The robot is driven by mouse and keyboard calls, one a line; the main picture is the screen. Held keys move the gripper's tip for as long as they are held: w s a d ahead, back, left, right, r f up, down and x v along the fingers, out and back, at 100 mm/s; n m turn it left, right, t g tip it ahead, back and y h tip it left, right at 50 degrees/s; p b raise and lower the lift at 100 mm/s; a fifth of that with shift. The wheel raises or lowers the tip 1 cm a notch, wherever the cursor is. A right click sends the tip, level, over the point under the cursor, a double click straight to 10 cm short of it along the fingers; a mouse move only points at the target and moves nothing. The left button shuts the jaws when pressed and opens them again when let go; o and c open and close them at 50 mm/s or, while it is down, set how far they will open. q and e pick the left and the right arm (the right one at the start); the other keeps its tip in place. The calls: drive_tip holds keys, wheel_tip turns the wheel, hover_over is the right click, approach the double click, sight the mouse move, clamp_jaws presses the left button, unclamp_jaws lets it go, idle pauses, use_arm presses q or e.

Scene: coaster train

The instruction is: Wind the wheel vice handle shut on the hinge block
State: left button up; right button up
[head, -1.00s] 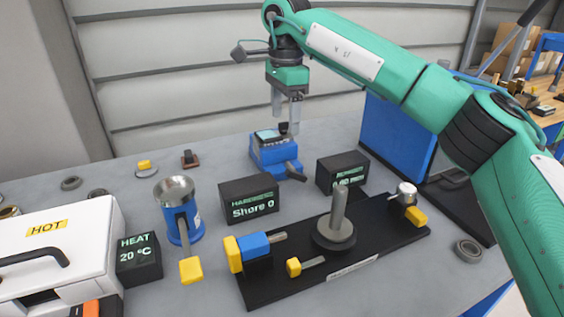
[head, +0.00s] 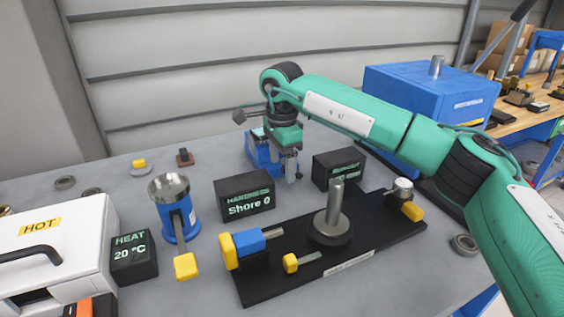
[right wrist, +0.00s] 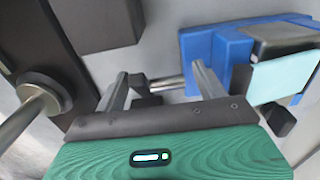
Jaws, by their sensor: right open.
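The blue vice (head: 258,152) stands behind the black Shore display, partly hidden by my right arm. In the right wrist view its blue body (right wrist: 222,50) is at the right, with a silver screw (right wrist: 168,83) and a dark handle (right wrist: 144,88) sticking out to the left. A dark block with a pale teal face (right wrist: 285,72), which looks like the hinge block, sits at the vice's jaws. My right gripper (head: 285,170) is open and low at the vice's handle end. In the wrist view its fingers (right wrist: 160,72) stand either side of the handle; contact is unclear. My left gripper is out of view.
Black display boxes (head: 245,196) (head: 338,168) stand close to the gripper. A black fixture plate with an upright post (head: 335,205) lies in front. A blue cup stand (head: 177,212) and white heater (head: 55,255) are at left; a large blue box (head: 430,95) is behind my arm.

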drive_tip(key=shift+c, duration=0.2)
drive_tip(key=c, duration=0.6)
drive_tip(key=shift+c, duration=0.2)
drive_tip(key=shift+d+y, duration=0.1)
drive_tip(key=shift+y, duration=0.2)
